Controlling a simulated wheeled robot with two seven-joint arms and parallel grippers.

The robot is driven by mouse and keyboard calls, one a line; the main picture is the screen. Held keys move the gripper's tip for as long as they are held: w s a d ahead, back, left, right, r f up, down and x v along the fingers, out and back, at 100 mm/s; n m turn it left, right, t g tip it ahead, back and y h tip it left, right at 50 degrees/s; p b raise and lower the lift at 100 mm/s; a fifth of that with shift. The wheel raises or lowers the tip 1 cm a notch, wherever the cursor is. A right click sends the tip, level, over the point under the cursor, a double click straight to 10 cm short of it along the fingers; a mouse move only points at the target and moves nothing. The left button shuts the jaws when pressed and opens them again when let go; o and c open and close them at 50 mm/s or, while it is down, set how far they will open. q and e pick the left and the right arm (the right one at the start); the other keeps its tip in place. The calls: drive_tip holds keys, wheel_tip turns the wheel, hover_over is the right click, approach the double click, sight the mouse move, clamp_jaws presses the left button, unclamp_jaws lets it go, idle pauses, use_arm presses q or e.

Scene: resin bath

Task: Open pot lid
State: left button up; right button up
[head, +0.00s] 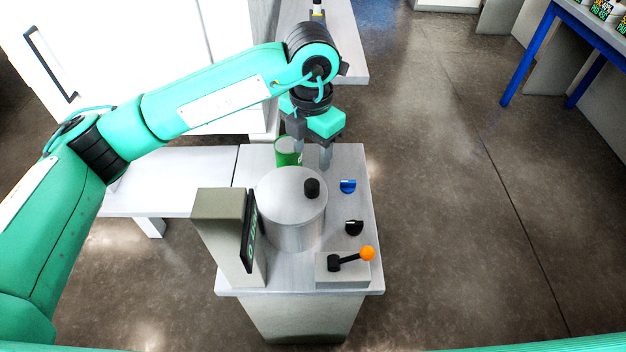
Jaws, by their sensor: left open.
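The pot (292,232) is a metal cylinder on the grey bench top. Its flat metal lid (284,192) sits on it, with a black knob (312,188) toward the right side of the lid. My left gripper (312,158) is open and points down just behind the pot, above its far edge. A green can (288,152) stands right beside the left finger; I cannot tell whether they touch. The gripper is apart from the knob. My right gripper is not in view.
A blue knob (348,186), a black knob (354,227) and an orange-tipped lever (367,254) are right of the pot. A grey panel with a dark screen (249,232) stands at its left. A blue-legged table (528,55) is far right; open floor lies between.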

sight(312, 183)
use_arm(q)
wheel_tip(312, 183, down, 9)
drive_tip(key=shift+f+p, duration=0.15)
drive_tip(key=shift+p, duration=0.5)
drive_tip(key=shift+f, duration=0.5)
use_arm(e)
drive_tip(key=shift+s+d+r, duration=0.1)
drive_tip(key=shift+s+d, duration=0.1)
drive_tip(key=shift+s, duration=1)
use_arm(q)
clamp_jaws()
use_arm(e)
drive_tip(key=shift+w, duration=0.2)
